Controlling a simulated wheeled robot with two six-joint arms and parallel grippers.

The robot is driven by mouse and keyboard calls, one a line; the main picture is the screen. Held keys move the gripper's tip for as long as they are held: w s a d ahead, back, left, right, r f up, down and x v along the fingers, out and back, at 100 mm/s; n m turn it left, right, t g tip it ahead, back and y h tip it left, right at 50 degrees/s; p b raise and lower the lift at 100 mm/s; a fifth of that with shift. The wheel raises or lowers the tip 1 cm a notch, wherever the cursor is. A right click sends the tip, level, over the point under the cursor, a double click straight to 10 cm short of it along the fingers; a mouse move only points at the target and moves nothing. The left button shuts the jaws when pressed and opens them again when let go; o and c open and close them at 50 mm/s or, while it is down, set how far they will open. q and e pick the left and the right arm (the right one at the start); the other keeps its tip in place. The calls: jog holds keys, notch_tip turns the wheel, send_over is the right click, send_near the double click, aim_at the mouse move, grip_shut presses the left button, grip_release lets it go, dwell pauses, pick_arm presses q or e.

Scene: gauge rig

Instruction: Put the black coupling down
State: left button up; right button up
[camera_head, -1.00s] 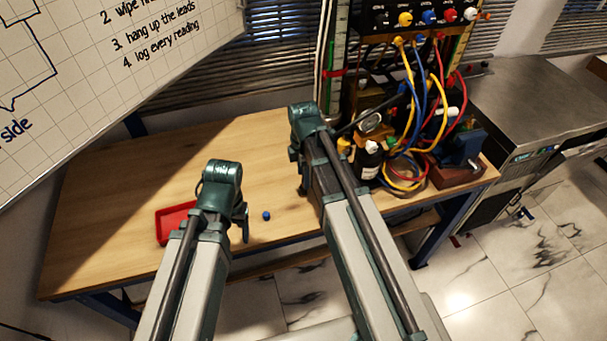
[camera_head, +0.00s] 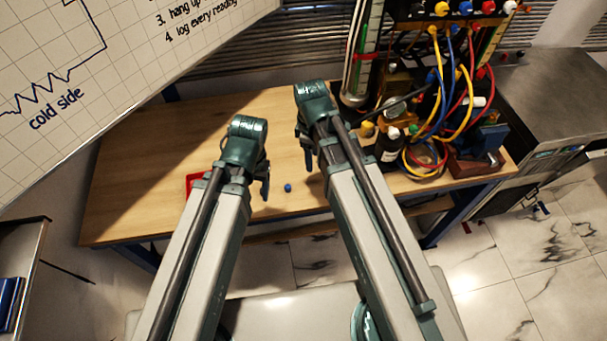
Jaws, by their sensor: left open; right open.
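I cannot make out a black coupling anywhere in this view; the arms hide parts of the table. My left gripper (camera_head: 264,180) is over the front part of the wooden table (camera_head: 140,180), mostly hidden behind its own wrist, with one dark finger showing. It is open, and I see nothing held in it. My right gripper (camera_head: 304,145) is over the middle of the table, left of the gauge rig, also largely hidden by its arm. It is open.
A small blue piece (camera_head: 288,188) lies near the front edge, right of my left gripper. A red tray (camera_head: 192,182) is partly behind my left arm. A dark bottle (camera_head: 387,150) and coiled leads (camera_head: 425,165) crowd the right. The table's left is clear.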

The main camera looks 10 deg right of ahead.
jog(key=s+a+m, duration=0.5)
jog(key=s+m, duration=0.3)
jog(key=shift+s+m+h, duration=0.3)
jog(key=shift+s+m, duration=0.05)
jog(key=shift+m, duration=0.05)
dwell(1.0)
